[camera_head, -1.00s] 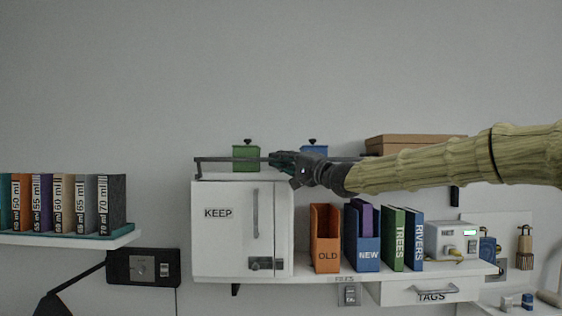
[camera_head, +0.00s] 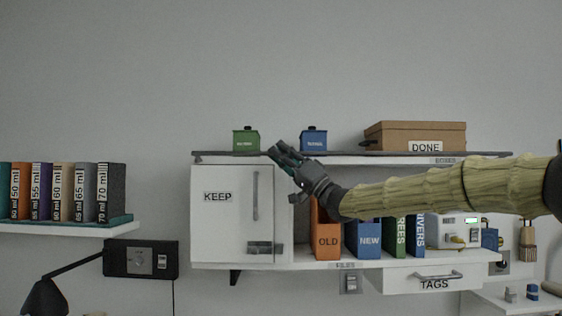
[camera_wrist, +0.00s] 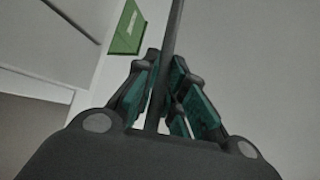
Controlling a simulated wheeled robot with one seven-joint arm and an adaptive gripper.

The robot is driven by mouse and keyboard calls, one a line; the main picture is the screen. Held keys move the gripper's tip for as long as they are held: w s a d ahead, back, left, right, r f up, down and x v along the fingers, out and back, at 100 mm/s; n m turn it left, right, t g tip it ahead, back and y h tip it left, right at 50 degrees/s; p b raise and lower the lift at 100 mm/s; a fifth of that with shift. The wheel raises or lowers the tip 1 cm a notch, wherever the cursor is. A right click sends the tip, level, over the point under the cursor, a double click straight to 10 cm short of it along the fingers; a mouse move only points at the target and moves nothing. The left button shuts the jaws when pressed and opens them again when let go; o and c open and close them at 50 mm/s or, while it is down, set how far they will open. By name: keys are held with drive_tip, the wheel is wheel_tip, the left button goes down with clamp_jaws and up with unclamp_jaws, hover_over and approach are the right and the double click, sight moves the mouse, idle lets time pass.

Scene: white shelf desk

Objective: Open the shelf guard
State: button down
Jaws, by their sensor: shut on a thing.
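The shelf guard (camera_head: 345,154) is a long dark bar running along the front edge of the upper shelf, level with the shelf top and below the boxes' bases. My gripper (camera_head: 276,153) is at the bar, left of its middle, just below and between the green and blue boxes. In the wrist view the bar (camera_wrist: 173,25) passes between the fingers of my gripper (camera_wrist: 166,72), which are shut on it. The fingers hide a short stretch of the bar.
A green box (camera_head: 246,141), a blue box (camera_head: 314,141) and a brown DONE box (camera_head: 415,136) stand on the upper shelf. The white KEEP cabinet (camera_head: 225,220) is below left. An orange OLD file (camera_head: 328,242) and other files stand below my arm. The wall above is clear.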

drive_tip(key=shift+f+n+g+y+b, duration=0.45)
drive_tip(key=shift+n+g+y+b, duration=0.2)
drive_tip(key=shift+n+g, duration=1.05)
drive_tip(key=shift+f+n+g+y+b, duration=0.55)
drive_tip(key=shift+n+g, duration=0.9)
drive_tip(key=shift+n, duration=0.6)
drive_tip(key=shift+f+n+g+y+b, duration=0.4)
drive_tip(key=shift+n+g+y+b, duration=0.25)
drive_tip(key=shift+n+g, duration=1.05)
drive_tip(key=shift+s+n, duration=0.1)
drive_tip(key=shift+n, duration=0.25)
drive_tip(key=c, duration=1.5)
unclamp_jaws()
drive_tip(key=v, duration=1.2)
drive_tip(key=shift+f, duration=0.15)
